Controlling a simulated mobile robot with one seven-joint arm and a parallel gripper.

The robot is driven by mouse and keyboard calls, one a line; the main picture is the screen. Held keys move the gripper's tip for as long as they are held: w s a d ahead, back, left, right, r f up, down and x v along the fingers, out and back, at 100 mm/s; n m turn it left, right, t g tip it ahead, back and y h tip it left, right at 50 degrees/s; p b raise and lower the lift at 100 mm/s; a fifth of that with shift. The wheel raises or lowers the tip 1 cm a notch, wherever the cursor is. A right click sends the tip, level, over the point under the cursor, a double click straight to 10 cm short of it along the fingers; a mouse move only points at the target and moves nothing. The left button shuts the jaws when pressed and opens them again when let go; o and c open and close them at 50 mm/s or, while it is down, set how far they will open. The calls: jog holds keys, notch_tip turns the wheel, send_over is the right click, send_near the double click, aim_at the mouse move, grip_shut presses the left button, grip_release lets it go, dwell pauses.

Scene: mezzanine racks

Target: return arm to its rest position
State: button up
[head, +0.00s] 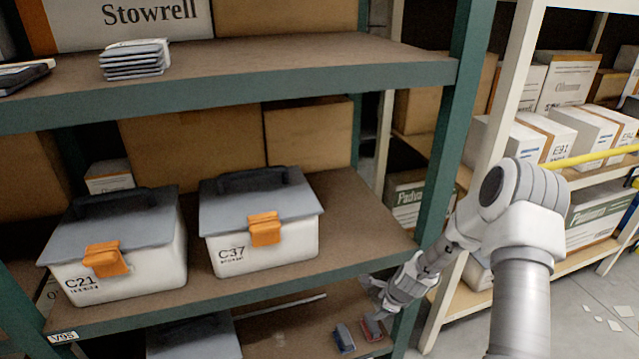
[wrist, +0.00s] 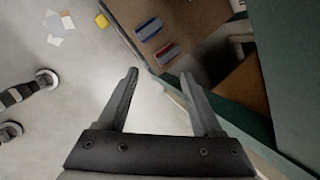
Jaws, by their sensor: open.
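My arm reaches down from the right side of the head view toward the front right of the green-framed rack. My gripper (head: 370,292) is near the rack's right post, just above the lower shelf. In the wrist view my gripper (wrist: 160,75) has its two fingers spread apart with nothing between them. Beyond the fingertips, a small blue item (wrist: 148,28) and a small red item (wrist: 168,53) lie on the brown lower shelf. They also show in the head view, the blue item (head: 345,338) left of the red item (head: 373,329).
Two white bins with grey lids, C21 (head: 120,265) and C37 (head: 262,240), stand on the middle shelf (head: 365,225). The green post (head: 448,130) stands close to my arm. A cream rack post (head: 497,130) is behind it. Grey floor with scattered papers (wrist: 58,25) is open beside the rack.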

jog(key=s+a+r+n, duration=0.15)
jog(key=r+n, duration=0.25)
jog(key=r, duration=0.5)
jog(key=s+r+n+h, duration=0.1)
jog(key=s+r+n, duration=0.25)
jog(key=r, duration=0.55)
jog(key=s+r+n, duration=0.2)
jog(key=r+n, duration=0.2)
jog(key=r, duration=0.5)
jog(key=s+a+r+n+t+p, duration=0.1)
jog(key=s+r+n, duration=0.4)
jog(key=s+r, duration=0.5)
jog(key=s+r+n+p, duration=0.1)
jog(key=s+r+n, duration=0.5)
jog(key=s, duration=0.7)
notch_tip(320, 180, up, 17)
jog(key=p, duration=1.7)
jog(key=shift+a+r+h, duration=0.15)
jog(key=shift+r+h, duration=0.05)
jog(key=shift+h, duration=0.2)
jog(key=shift+o, duration=0.5)
jog(key=shift+w+r+p, duration=0.1)
jog(key=shift+r+p, duration=0.05)
jog(key=shift+p, duration=0.15)
jog(key=o, duration=0.4)
